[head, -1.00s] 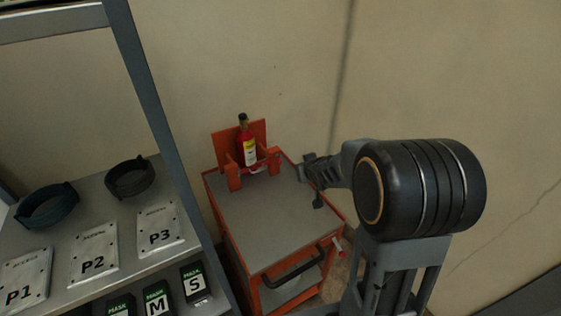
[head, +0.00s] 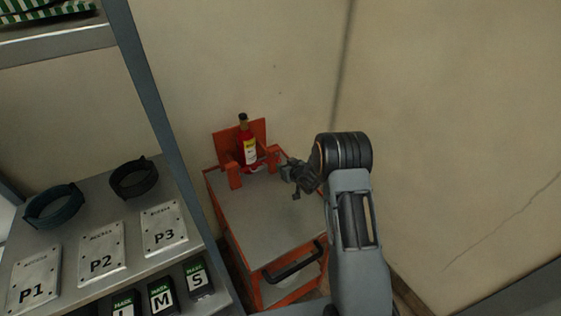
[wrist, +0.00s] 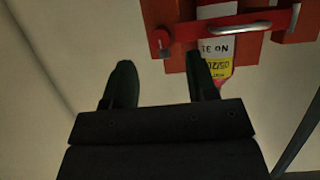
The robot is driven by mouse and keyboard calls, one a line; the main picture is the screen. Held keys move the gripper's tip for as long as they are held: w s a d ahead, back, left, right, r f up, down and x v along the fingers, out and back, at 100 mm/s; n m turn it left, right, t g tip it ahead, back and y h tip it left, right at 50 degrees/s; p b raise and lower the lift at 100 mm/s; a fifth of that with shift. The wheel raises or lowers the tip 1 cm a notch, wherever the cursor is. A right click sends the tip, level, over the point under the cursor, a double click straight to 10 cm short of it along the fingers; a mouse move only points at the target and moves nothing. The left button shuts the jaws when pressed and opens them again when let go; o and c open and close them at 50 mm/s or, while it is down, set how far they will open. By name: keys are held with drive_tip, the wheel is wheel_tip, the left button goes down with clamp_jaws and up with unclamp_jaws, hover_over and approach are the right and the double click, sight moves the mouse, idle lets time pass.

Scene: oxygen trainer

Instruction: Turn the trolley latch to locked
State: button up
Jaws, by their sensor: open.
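The orange trolley (head: 262,215) stands against the wall with a grey top. A red bottle with a yellow and white label (head: 249,150) stands upright in its orange bracket. In the wrist view a red bar with a pale metal handle (wrist: 240,29) crosses in front of the bottle (wrist: 217,48) between the bracket posts; it looks like the latch, though I cannot tell its setting. My gripper (head: 287,172) is beside the bracket's right post. In the wrist view its fingers (wrist: 160,68) are apart and empty, just short of the bracket.
A grey shelf unit (head: 150,105) stands at the left, with plates marked P1, P2 and P3, dark rings (head: 134,178) and mask boxes (head: 198,280). A black handle (head: 295,262) is on the trolley's front. My arm hides the trolley's right side.

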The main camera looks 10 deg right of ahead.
sight(279, 161)
drive_tip(key=shift+p+x, duration=0.4)
drive_tip(key=shift+x, duration=2.1)
drive_tip(key=c, duration=0.9)
